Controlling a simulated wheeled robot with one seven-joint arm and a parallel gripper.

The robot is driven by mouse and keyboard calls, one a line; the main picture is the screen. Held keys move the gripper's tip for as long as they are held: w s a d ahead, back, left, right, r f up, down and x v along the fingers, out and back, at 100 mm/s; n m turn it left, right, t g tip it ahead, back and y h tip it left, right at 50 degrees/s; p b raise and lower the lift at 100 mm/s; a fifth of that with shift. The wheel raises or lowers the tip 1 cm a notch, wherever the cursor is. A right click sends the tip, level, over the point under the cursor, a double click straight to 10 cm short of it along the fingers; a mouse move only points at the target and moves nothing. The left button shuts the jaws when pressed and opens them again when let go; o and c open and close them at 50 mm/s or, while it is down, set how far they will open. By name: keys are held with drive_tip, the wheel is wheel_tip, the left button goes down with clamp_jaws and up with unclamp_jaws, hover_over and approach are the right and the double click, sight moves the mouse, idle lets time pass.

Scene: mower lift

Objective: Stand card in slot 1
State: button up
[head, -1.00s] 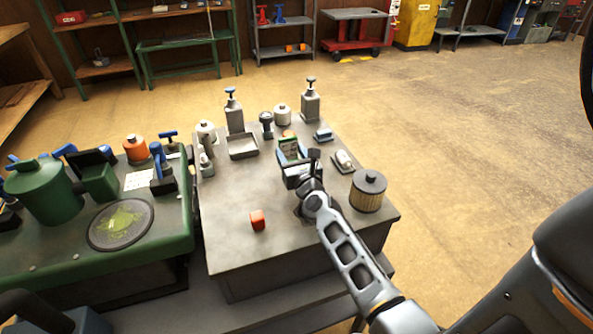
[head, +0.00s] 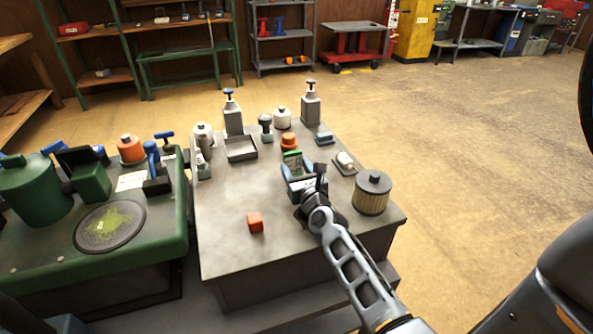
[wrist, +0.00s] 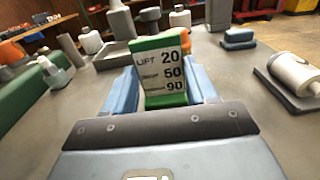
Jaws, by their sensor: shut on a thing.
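My gripper (head: 303,186) is over the right part of the grey table (head: 225,255), its blue fingers on both sides of a green card (head: 292,160). In the wrist view, the card (wrist: 164,68) stands upright between the fingers, its white face reading LIFT, 20, 50 and 90. The fingers hold its lower part, and its bottom edge is hidden. I cannot make out a slot numbered 1 in either view.
An orange pot (head: 289,141) stands just behind the card. A tan ribbed canister (head: 372,193) is to my gripper's right, and a white roller on a grey base (head: 345,163) is nearby. A grey tray (head: 241,149) and bottles line the back. The table's left-centre is clear around an orange block (head: 255,222).

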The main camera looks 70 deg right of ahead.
drive_tip(key=shift+f, duration=0.25)
drive_tip(key=o, duration=1.1)
drive_tip(key=shift+r, duration=0.1)
drive_tip(key=shift+c, duration=0.2)
drive_tip(key=shift+r, duration=0.2)
drive_tip(key=b+v, duration=0.1)
drive_tip(key=v, duration=1.1)
drive_tip(key=shift+s, duration=0.1)
